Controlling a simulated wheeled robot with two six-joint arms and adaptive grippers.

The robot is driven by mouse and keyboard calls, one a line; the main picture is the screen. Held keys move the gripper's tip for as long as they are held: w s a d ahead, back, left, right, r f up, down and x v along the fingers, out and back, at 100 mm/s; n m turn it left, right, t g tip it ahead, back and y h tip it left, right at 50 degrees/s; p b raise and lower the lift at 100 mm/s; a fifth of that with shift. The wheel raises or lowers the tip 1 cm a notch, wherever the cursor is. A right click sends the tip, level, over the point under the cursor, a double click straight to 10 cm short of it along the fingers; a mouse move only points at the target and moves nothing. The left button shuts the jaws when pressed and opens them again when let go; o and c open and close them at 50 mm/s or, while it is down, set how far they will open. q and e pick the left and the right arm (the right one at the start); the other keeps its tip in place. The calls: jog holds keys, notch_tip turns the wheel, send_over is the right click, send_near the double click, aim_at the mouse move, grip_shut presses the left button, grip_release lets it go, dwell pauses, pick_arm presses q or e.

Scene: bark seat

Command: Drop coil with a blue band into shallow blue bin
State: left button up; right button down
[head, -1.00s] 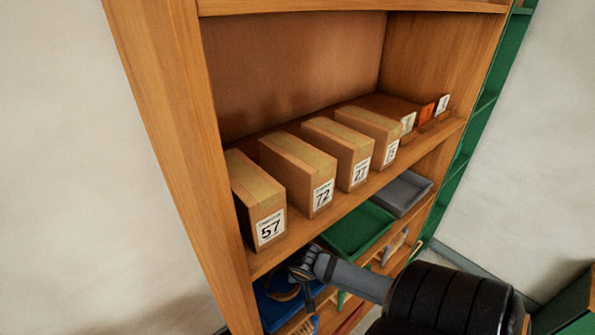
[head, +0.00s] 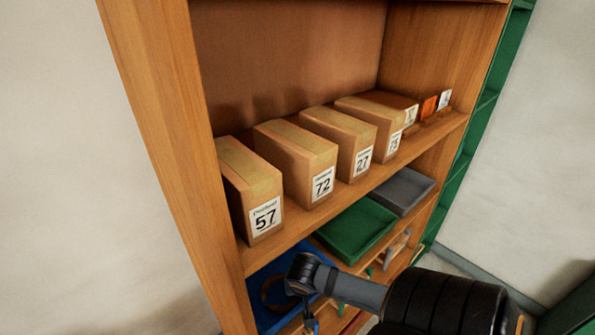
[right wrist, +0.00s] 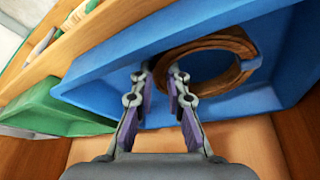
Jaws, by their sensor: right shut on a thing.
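The coil (right wrist: 245,48) is a brown ring with a blue band (right wrist: 251,63) on its right side in the right wrist view. It is over the inside of the shallow blue bin (right wrist: 100,85); I cannot tell if it touches the floor of the bin. My right gripper (right wrist: 164,72) is shut on the near left part of the ring. In the head view the coil (head: 267,291) shows partly, left of my right wrist, and the blue bin (head: 262,315) sits on the lower shelf. The fingertips are hard to see there. My left gripper is not in view.
A green bin (head: 355,232) and a grey bin (head: 403,190) stand to the right on the same shelf. Numbered cardboard boxes (head: 297,160) line the shelf above. The wooden side panel (head: 172,140) bounds the shelf on the left.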

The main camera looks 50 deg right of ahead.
jog(key=shift+w+d+f, duration=0.1)
jog(key=shift+f, duration=0.15)
jog(key=c, duration=1.3)
grip_release()
jog(key=shift+c, duration=0.2)
jog(key=shift+r, duration=0.15)
jog(key=p+v, duration=0.3)
jog(key=v, duration=0.4)
jog(key=shift+r, duration=0.75)
jog(key=shift+s+f, duration=0.1)
jog(key=shift+s, duration=0.15)
